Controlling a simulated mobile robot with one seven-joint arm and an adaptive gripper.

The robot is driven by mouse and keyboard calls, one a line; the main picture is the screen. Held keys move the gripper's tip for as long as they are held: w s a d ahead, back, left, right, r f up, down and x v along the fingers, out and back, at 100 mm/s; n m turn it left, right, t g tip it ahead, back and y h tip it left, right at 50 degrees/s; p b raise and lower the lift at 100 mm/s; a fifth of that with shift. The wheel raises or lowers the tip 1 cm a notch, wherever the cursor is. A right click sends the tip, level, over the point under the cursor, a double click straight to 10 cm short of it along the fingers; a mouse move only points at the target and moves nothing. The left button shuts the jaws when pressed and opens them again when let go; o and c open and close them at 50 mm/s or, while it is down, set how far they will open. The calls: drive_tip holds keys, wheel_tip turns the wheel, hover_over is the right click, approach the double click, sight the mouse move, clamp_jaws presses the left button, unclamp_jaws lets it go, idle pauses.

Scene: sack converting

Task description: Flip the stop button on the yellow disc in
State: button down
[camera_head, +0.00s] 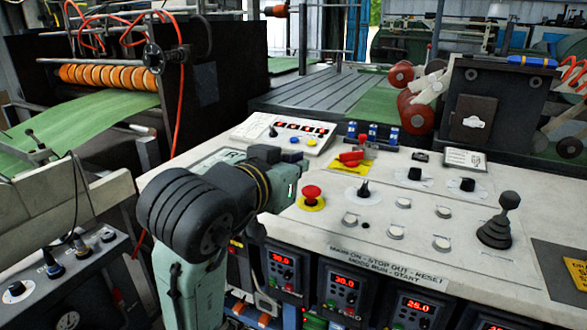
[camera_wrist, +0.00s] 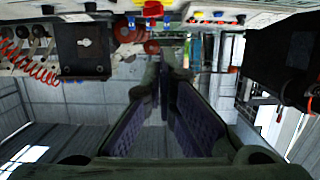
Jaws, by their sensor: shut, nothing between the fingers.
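The stop button (camera_head: 312,191) is a red mushroom head on a yellow disc (camera_head: 311,205), near the front left of the pale control panel in the head view. It stands upright. My gripper (camera_head: 292,155) is above the panel, behind and slightly left of the button in the picture, apart from it. My forearm partly hides the gripper in the head view. In the wrist view the gripper (camera_wrist: 166,72) shows two dark fingers with purple ribbed pads meeting towards their tips, with nothing held. I cannot surely pick out the stop button in the wrist view.
A red rotary handle (camera_head: 351,157) on a yellow plate sits behind the button. Several knobs and round caps lie to the right, with a black joystick (camera_head: 499,222). A small raised button box (camera_head: 283,130) stands behind my gripper. Digital displays (camera_head: 344,287) line the front face.

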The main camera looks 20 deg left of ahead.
drive_tip(key=p, duration=0.1)
hover_over(311, 194)
drive_tip(key=f, duration=0.1)
wheel_tip(311, 194, down, 4)
drive_tip(key=shift+s+r, duration=0.15)
drive_tip(key=shift+r, duration=0.1)
drive_tip(key=shift+f, duration=0.55)
